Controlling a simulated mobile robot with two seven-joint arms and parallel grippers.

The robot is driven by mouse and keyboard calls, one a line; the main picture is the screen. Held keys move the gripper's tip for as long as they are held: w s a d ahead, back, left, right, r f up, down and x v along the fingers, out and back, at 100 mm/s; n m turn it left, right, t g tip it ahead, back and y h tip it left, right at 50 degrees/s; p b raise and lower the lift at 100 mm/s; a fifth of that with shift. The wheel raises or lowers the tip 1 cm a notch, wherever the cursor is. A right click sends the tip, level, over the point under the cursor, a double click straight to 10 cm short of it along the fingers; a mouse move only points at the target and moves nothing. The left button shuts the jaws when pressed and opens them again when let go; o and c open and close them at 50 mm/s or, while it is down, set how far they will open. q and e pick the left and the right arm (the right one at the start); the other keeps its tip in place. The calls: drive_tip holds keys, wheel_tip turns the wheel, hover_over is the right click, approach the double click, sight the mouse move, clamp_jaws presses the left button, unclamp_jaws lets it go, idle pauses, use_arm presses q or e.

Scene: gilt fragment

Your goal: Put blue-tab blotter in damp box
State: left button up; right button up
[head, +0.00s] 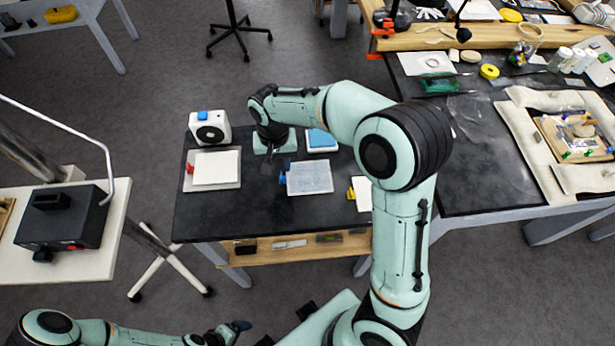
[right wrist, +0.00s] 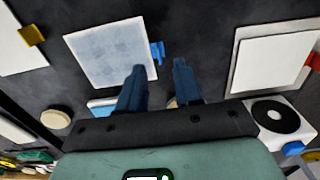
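The blue-tab blotter (head: 312,177) is a pale grey-blue sheet lying flat on the dark table, its blue tab (head: 282,179) at its left edge. In the right wrist view the blotter (right wrist: 108,52) has its blue tab (right wrist: 157,52) just beyond the fingertips. My right gripper (head: 279,165) is above the table near the tab; in the right wrist view its fingers (right wrist: 160,72) are apart with nothing between them. A white box with a blue top (head: 321,140) lies behind the blotter; I cannot tell whether it is the damp box. My left gripper (head: 236,329) is low at the front, its fingers unclear.
A red-tab white sheet (head: 215,167) lies to the left and a yellow-tab sheet (head: 362,193) to the right, partly behind my arm. A white device with a black disc (head: 209,128) stands at the back left. The table's front left is clear.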

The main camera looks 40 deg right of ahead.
sight(305, 175)
drive_tip(key=f, duration=0.5)
drive_tip(key=shift+w+d+f, duration=0.1)
drive_tip(key=shift+d+f, duration=0.1)
drive_tip(key=shift+f, duration=0.15)
clamp_jaws()
